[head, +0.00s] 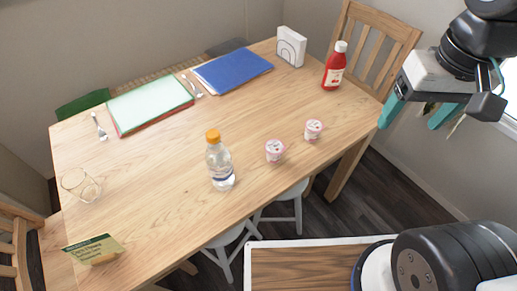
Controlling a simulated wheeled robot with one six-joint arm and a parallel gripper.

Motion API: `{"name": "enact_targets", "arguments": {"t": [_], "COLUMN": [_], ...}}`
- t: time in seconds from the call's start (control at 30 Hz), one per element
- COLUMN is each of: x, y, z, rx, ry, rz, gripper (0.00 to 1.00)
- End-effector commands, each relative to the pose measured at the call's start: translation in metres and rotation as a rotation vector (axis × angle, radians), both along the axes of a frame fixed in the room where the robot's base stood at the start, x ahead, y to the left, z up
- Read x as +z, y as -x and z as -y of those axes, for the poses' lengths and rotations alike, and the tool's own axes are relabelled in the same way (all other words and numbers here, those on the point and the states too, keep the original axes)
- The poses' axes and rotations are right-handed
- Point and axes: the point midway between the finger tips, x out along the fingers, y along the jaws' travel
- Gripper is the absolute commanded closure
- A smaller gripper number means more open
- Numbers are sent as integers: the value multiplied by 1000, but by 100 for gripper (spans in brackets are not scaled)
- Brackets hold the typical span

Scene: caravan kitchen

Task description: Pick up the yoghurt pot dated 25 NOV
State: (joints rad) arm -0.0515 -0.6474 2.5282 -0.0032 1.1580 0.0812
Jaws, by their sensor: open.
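Two small white and pink yoghurt pots stand upright on the wooden table, near its long front edge. One pot (275,150) is nearer the middle, just right of the bottle. The other pot (313,130) is a little farther right and back. Their markings are too small to read, so I cannot tell which one is dated 25 NOV. My gripper (418,113), with teal fingers, is open and empty at the upper right. It is to the right of both pots, apart from them, and appears raised beyond the table's right end.
A clear bottle with an orange cap (220,165) stands close left of the pots. A red sauce bottle (333,68) and napkin holder (291,48) stand at the far right. Stools (287,203) are below.

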Motion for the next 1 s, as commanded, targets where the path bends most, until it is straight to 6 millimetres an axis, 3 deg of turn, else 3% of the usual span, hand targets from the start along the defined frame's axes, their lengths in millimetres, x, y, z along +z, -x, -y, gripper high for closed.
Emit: {"name": "enact_targets", "arguments": {"t": [0.27, 0.5, 0.73, 1.0], "x": [-53, -130, -194, -227], "y": [-91, -144, -162, -165], "z": [-62, -134, -184, -200], "rx": [-60, -127, -177, -196], "ry": [-12, -12, -7, -6], "rz": [-54, -85, -101, -105], "gripper": [27, 27, 27, 27]}}
